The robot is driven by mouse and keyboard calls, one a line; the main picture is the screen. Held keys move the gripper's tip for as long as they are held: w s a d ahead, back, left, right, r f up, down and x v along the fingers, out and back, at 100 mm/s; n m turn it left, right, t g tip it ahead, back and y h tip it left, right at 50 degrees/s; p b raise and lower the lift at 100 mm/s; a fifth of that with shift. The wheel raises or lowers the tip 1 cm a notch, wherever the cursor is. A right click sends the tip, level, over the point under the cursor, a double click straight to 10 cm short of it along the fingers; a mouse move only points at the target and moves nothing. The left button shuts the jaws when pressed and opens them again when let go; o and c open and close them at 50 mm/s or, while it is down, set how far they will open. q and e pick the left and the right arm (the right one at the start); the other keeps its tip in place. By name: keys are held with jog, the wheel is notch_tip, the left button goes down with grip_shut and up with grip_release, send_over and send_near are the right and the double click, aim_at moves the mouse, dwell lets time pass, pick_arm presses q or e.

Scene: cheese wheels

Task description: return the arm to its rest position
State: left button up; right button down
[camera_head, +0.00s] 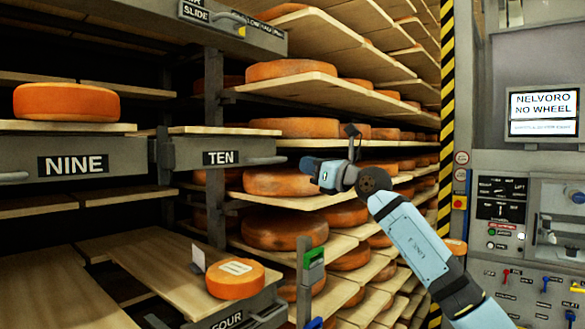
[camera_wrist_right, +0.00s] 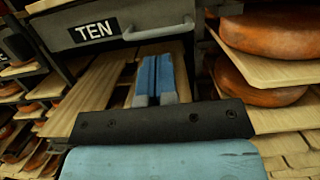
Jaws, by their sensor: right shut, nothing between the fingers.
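My right arm (camera_head: 415,240) comes in from the lower right in the head view, light blue with dark joints. Its right gripper (camera_head: 312,166) is at the left end of the arm, in front of the cheese shelves and right of the TEN drawer. In the right wrist view the two blue fingers (camera_wrist_right: 154,75) lie together, shut and empty, below the TEN label. My left gripper is not in view.
An orange cheese wheel (camera_head: 235,279) lies on the pulled-out board of the FOUR drawer, beside a small white card. Another wheel (camera_head: 66,101) sits on the NINE shelf (camera_head: 75,164). Shelves of wheels stand behind the arm. A control panel (camera_head: 500,212) and screen (camera_head: 543,115) are at right.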

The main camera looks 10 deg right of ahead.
jog(key=w+d+f+b+v, duration=0.1)
jog(key=v, duration=0.6)
jog(key=s+a+f+m+t+h+p, duration=0.15)
jog(key=s+f+m, duration=0.25)
jog(key=f+m, duration=0.55)
jog(key=s+a+f+m+t+p, duration=0.1)
jog(key=s+a+f+m, duration=0.3)
jog(key=f, duration=1)
jog(key=s+f+m+t+p, duration=0.1)
jog(key=s+f+m+p, duration=0.15)
jog(key=f+m, duration=0.7)
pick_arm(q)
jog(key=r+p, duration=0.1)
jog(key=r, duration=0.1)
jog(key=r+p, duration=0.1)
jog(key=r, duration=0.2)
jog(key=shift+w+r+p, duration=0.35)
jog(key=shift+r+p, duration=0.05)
pick_arm(e)
jog(key=s+f+m+g+h, duration=0.8)
jog(key=s+f+m, duration=0.9)
jog(key=s+f, duration=1.2)
jog(key=s, duration=0.2)
jog(key=shift+s+a+f+m, duration=0.15)
jog(key=shift+s+f+m, duration=0.25)
jog(key=shift+g, duration=0.25)
